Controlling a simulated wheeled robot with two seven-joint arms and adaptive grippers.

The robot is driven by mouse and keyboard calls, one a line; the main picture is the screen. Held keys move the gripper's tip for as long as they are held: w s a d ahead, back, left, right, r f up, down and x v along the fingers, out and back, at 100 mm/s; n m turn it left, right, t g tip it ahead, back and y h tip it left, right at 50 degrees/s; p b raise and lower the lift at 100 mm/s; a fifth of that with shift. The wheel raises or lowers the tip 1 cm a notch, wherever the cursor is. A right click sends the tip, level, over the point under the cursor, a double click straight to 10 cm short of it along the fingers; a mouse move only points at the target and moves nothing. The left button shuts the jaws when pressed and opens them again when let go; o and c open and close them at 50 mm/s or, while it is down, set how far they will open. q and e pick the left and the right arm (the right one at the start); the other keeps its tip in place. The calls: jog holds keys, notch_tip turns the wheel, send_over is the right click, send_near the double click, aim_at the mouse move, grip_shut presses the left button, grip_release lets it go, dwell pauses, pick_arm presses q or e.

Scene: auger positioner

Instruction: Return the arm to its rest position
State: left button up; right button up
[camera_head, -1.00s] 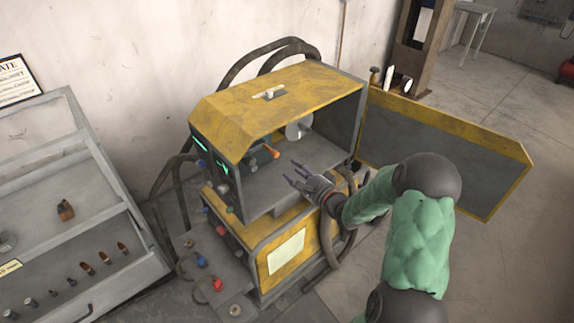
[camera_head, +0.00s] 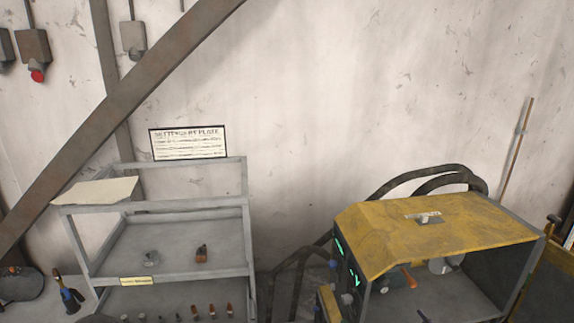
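The yellow machine (camera_head: 430,235) stands at the lower right with its front open. An orange-tipped knob (camera_head: 410,280) and a pale round disc (camera_head: 440,266) show inside it. A small dark tip at the bottom edge, in front of the machine's opening, looks like a fingertip of my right gripper (camera_head: 423,316). The rest of that gripper and its arm are below the picture, so its opening is hidden. My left gripper is not in view.
A grey shelf rack (camera_head: 185,205) with several small parts stands at the left, below a wall sign (camera_head: 188,142). A brown diagonal beam (camera_head: 120,105) crosses the upper left. Dark hoses (camera_head: 430,180) loop behind the machine. The wall between is bare.

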jog(key=s+a+f+n+g+y, duration=0.1)
jog(key=s+a+f+n+g, duration=0.2)
jog(key=a+f, duration=0.55)
jog(key=s+a+f+n+g+y, duration=0.15)
jog(key=a+f+n+g, duration=0.35)
jog(key=f, duration=0.6)
jog(key=s+a+f+n+g+b, duration=0.1)
jog(key=s+a+f+n+g, duration=0.3)
jog(key=s+a, duration=0.5)
jog(key=s+a+f+n+g+b, duration=0.1)
jog(key=s+a+f+n+g, duration=0.2)
jog(key=s+a+f, duration=0.3)
jog(key=s+a+n+y, duration=0.1)
jog(key=s+a, duration=0.2)
jog(key=shift+s+a+f+g, duration=0.2)
jog(key=shift+s+f+g, duration=0.05)
jog(key=shift+f+g, duration=0.15)
